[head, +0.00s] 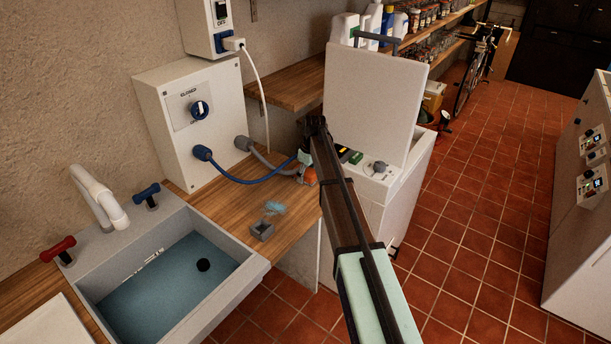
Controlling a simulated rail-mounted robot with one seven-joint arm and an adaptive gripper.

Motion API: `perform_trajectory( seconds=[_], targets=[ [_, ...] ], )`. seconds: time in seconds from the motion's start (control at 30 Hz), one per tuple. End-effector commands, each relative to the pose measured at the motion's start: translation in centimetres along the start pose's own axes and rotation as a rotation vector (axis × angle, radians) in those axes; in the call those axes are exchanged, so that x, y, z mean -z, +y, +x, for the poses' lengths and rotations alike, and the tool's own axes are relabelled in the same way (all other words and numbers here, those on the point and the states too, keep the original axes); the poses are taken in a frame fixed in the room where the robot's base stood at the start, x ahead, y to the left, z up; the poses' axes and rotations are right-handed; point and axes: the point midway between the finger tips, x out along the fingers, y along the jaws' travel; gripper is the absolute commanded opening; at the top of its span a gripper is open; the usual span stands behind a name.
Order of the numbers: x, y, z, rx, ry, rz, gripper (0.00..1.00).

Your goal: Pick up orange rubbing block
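An orange object (309,177), which looks like the orange rubbing block, is on the wooden counter (292,228) near its right edge, beside the white machine. It is small and partly hidden. My arm comes in from the bottom of the head view and bends down at its far end. My gripper (304,164) is a small, partly covered shape right above or against the orange object. I cannot tell whether its fingers are open or touch the object.
A light blue item (274,208) and a small grey open box (262,231) are on the counter to the left. Blue (245,181) and grey (262,155) hoses run close to my gripper. A water-filled sink (165,280) is at left; a white lidded machine (400,180) stands at right.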

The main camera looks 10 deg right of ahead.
Motion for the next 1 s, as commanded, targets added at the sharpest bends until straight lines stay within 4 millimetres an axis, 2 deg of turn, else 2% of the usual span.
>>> perform_trajectory(
  seconds=[0.03,0.07,0.1,0.43,0.63,0.77,0.87,1.0],
  targets=[
    [0.0,0.0,0.0,0.0,0.0,0.0,0.33],
    [0.0,0.0,0.0,0.0,0.0,0.0,0.23],
    [0.0,0.0,0.0,0.0,0.0,0.0,0.16],
    [0.0,0.0,-0.1,0.0,0.0,0.0,0.16],
    [0.2,0.1,-0.9,-0.001,0.002,0.0,0.16],
    [0.4,0.1,-2.3,-0.001,0.001,0.0,0.16],
    [0.7,0.1,-4.0,-0.003,0.003,-0.001,0.16],
    [1.3,0.2,-7.3,-0.004,0.004,-0.001,0.16]
  ],
)
